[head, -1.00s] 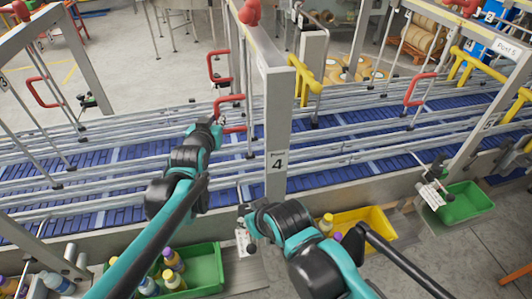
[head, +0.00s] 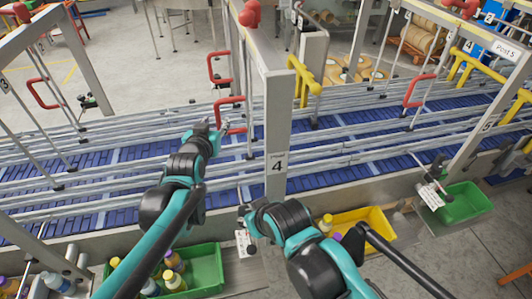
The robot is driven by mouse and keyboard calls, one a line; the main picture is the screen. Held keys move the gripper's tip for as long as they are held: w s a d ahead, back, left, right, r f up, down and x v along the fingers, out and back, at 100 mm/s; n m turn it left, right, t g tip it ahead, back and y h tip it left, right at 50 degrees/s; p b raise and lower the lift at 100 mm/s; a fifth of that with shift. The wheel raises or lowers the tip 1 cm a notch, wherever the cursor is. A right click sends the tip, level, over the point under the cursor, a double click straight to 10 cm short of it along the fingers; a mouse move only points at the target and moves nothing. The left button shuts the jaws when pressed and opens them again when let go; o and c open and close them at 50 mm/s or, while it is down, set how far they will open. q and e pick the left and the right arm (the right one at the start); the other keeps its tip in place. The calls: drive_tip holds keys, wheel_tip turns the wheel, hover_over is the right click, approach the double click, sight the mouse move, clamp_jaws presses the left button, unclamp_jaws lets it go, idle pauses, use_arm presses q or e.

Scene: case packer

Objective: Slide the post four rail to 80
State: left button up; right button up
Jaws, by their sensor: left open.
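Post four (head: 278,130) is the grey upright marked 4 beside the blue conveyor. Long silver guide rails (head: 110,168) run past it along the belt. A red U-shaped handle (head: 231,101) sits on the rail hardware left of the post. My left gripper (head: 222,127) is open at this handle's lower left side. Whether it touches the handle is unclear. My right arm's end (head: 246,212) is low, left of the post's foot, near a hanging white tag (head: 243,241). Its fingers are too small to read. No scale reading is legible.
Another red handle (head: 219,64) stands farther back. A yellow clamp handle (head: 303,80) is right of the post. A green bin (head: 205,270) with bottles and a yellow bin (head: 375,220) lie below the conveyor. Post 5 (head: 486,125) stands at right.

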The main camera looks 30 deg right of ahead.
use_arm(q)
drive_tip(key=p+v, duration=0.1)
drive_tip(key=v, duration=0.3)
drive_tip(key=shift+s+a, duration=0.1)
drive_tip(key=shift+s, duration=0.1)
idle(0.3)
